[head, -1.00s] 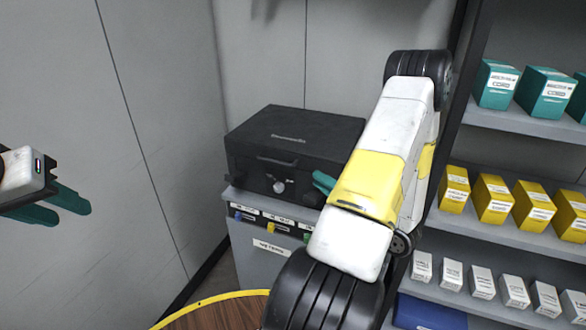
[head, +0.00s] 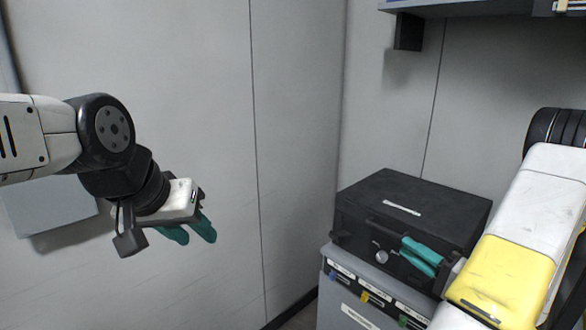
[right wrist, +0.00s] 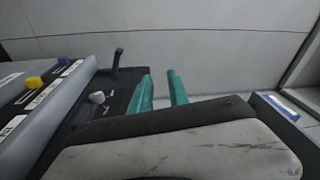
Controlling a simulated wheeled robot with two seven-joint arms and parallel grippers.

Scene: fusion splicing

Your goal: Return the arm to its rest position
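My left gripper (head: 190,230) hangs in the air in front of the bare grey wall panel in the head view. Its two teal fingers are apart with nothing between them. My right arm comes in at the right edge of the head view. My right gripper (head: 420,255) is in front of the black case, near its silver knob. In the right wrist view its two teal fingers (right wrist: 160,92) are apart and empty. I cannot tell whether they touch the case.
The black case (head: 400,207) sits on a grey cabinet (head: 340,300) with coloured tabs and labels. A wall shelf (head: 480,8) hangs above at the right. A grey box (head: 50,210) is behind my left arm. The space between my two grippers is clear.

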